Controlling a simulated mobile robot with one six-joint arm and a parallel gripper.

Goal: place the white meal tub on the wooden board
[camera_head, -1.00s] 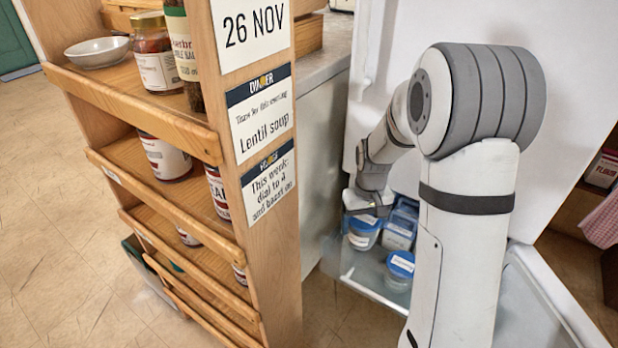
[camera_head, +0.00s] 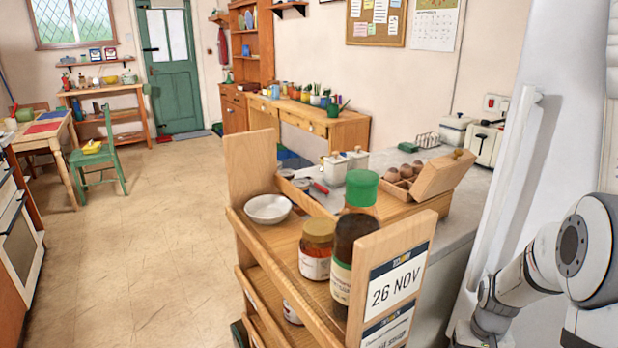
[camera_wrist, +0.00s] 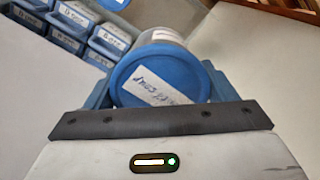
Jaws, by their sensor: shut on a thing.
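My gripper (camera_wrist: 160,88) is shut on a round tub with a blue lid (camera_wrist: 135,83) in the wrist view. The tub has a pale body and a white handwritten label on the lid; its writing is too blurred to read surely. I cannot tell whether it is the white meal tub. In the head view my arm reaches down at the lower right, and the fingertips and tub are out of frame. No wooden board can be made out with certainty.
A wooden shelf rack (camera_head: 270,245) with jars and a white bowl (camera_head: 268,209) stands left of my arm. Behind it is a grey counter (camera_head: 455,205) with eggs and canisters.

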